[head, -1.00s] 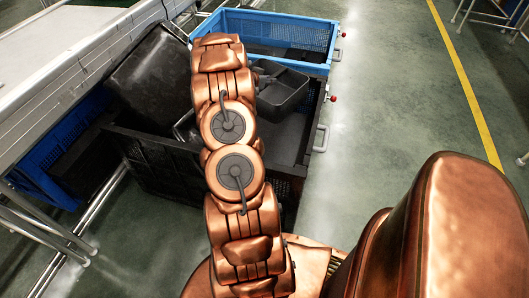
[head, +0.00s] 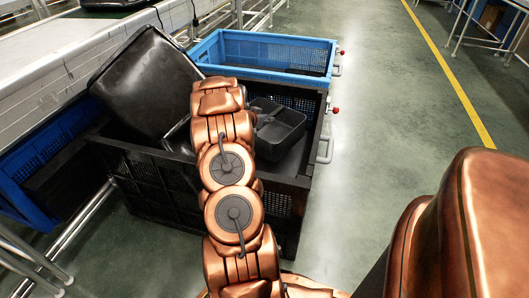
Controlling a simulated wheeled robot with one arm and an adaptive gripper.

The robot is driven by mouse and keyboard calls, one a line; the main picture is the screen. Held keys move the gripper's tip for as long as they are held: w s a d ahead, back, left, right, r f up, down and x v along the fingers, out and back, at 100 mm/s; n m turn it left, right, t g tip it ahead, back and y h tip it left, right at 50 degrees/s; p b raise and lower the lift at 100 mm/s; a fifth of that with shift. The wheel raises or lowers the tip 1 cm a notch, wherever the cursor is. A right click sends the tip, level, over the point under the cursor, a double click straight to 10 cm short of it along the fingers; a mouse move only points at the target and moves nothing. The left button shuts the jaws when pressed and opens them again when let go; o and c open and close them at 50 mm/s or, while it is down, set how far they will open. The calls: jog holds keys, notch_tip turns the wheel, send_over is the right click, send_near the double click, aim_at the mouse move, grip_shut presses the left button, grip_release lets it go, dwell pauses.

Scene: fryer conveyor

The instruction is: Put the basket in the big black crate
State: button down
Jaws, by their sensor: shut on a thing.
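The big black crate (head: 155,178) stands on the floor in the middle of the head view, with perforated walls and a metal handle at its right end. A large black basket (head: 148,75) is steeply tilted at the crate's left part, its lower edge at or inside the crate. Whether it rests on the crate's wall is unclear. A smaller black basket (head: 280,132) lies inside the crate, right of my arm. My copper arm reaches over the crate between the two baskets. My gripper is hidden behind the arm links, so its hold cannot be seen.
A blue crate (head: 222,62) stands directly behind the black crate. A conveyor (head: 55,65) runs along the left, with another blue crate (head: 30,195) and metal rails beside it. The green floor to the right, with a yellow line, is clear.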

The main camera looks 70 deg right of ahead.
aim_at(267, 135)
notch_tip(267, 135, down, 9)
jog(key=b, duration=0.3)
jog(key=shift+b, duration=0.35)
jog(key=c, duration=1)
grip_release()
jog(key=shift+f, duration=0.1)
jog(key=p+v, duration=0.3)
jog(key=v, duration=0.9)
jog(key=shift+p, duration=0.3)
